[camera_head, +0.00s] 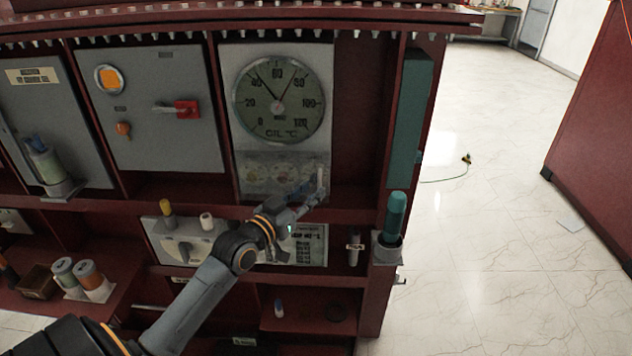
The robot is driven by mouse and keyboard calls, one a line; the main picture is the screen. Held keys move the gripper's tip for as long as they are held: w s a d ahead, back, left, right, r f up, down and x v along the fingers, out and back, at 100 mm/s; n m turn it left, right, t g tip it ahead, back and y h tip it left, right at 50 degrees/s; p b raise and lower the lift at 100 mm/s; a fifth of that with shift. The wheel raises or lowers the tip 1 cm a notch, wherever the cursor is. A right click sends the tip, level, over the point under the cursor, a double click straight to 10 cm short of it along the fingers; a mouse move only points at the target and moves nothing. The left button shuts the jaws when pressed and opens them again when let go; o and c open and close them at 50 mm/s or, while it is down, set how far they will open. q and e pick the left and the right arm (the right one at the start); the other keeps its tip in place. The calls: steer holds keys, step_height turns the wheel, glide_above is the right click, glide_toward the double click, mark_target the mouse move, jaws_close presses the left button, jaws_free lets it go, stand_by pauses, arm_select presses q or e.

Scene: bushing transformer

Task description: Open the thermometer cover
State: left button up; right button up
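The thermometer (279,100) is a large round dial marked in °C, set in the upper middle of the dark red cabinet. Its cover (234,172) looks like a flat, see-through grey panel lying over the dial and several small round gauges below it. The cover appears closed. A small pale upright handle (320,177) is at its lower right. My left gripper (312,191) reaches up from the lower left, with its fingertips close to this handle. I cannot tell whether they touch it or how far the fingers are apart. My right gripper is not in view.
A grey panel with a red switch (186,109) is left of the thermometer. A teal-handled tool (396,216) stands in a holder at the cabinet's right edge. A shelf below holds a grey box with a knob (186,250). Open tiled floor (490,200) lies to the right.

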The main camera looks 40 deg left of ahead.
mark_target(316, 187)
arm_select(q)
steer(key=shift+w, duration=1.5)
steer(key=shift+c, duration=0.2)
jaws_close()
